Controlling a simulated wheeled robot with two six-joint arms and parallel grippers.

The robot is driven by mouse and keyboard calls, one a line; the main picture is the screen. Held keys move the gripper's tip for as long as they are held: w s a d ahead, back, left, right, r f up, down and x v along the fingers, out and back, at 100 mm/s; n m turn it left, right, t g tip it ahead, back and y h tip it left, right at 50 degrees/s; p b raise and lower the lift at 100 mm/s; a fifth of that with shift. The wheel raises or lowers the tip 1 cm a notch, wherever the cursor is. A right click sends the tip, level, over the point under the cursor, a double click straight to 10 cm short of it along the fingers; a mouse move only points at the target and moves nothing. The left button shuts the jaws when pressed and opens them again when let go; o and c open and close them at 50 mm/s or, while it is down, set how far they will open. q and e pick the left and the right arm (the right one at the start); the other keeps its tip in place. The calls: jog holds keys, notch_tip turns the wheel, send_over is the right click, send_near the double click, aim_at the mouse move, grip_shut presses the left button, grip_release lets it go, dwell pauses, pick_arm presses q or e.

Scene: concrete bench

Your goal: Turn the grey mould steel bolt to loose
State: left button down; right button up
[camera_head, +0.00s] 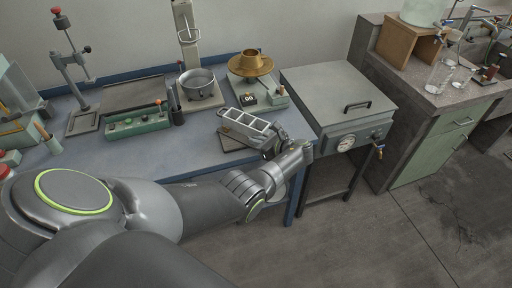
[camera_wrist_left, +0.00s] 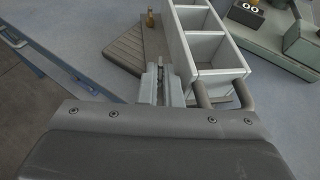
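The grey three-compartment mould (camera_head: 246,123) lies near the bench's front edge in the head view. In the left wrist view its pale open compartments (camera_wrist_left: 218,49) run away from me, and two short grey-brown rods (camera_wrist_left: 243,93) stick out from its near end. My left gripper (camera_head: 268,146) is at the mould's near right end. In the wrist view its two fingers (camera_wrist_left: 161,84) are close together beside the mould's left wall, with a narrow gap and a thin grey piece between them. I cannot tell whether this is the bolt or whether they grip it. My right gripper is out of view.
A dark plate (camera_head: 232,141) lies under the mould, with a small brass piece (camera_wrist_left: 150,20) near it.

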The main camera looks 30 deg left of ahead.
pick_arm(q)
jog(key=shift+w+n+g+b, duration=0.1)
jog(key=shift+n+g+b, duration=0.2)
jog(key=shift+g, duration=0.1)
jog(key=shift+r, duration=0.1)
jog(key=c, duration=1.6)
grip_release()
